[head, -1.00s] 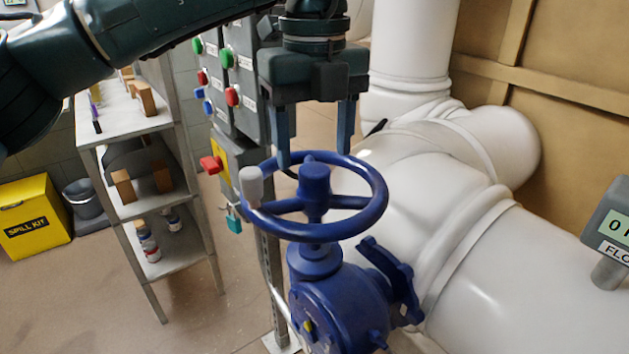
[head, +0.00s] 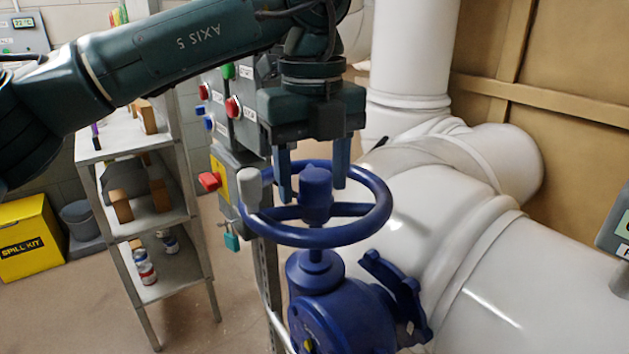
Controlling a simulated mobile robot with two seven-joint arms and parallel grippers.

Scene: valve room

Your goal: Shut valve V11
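A blue handwheel valve (head: 378,222) stands in the middle of the head view, with a grey knob (head: 250,187) on the left of its rim and a blue hub at its centre. No V11 label can be read on it. My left gripper (head: 312,180) points down over the wheel from behind. Its two blue-grey fingers are spread apart, with the left one reaching down inside the rim near the hub. I see nothing held between them; whether they touch the wheel I cannot tell. My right gripper is not in view.
Large white pipes (head: 480,230) fill the right side. A grey flow meter (head: 613,225) sits at the right edge. Control boxes with a red knob (head: 209,181) and a teal padlock (head: 231,242) are left of the valve. A shelf (head: 165,285) and a yellow spill kit (head: 28,240) stand further left.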

